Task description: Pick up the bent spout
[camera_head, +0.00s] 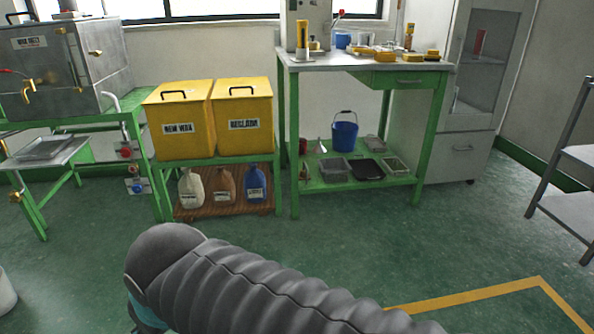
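I cannot single out the bent spout for certain. A brass bent fitting (27,90) shows on the front of the steel tank (75,72) at the far left. A pale bent pipe (112,102) shows at the tank's lower right, above a red-handled valve (125,153). Other small parts on the bench are too small to tell apart. My grey ribbed arm crosses the bottom of the view, far from these things. My gripper is not in view.
A grey cabinet (465,130) and rack (565,150) stand right. The middle floor (400,240) is clear.

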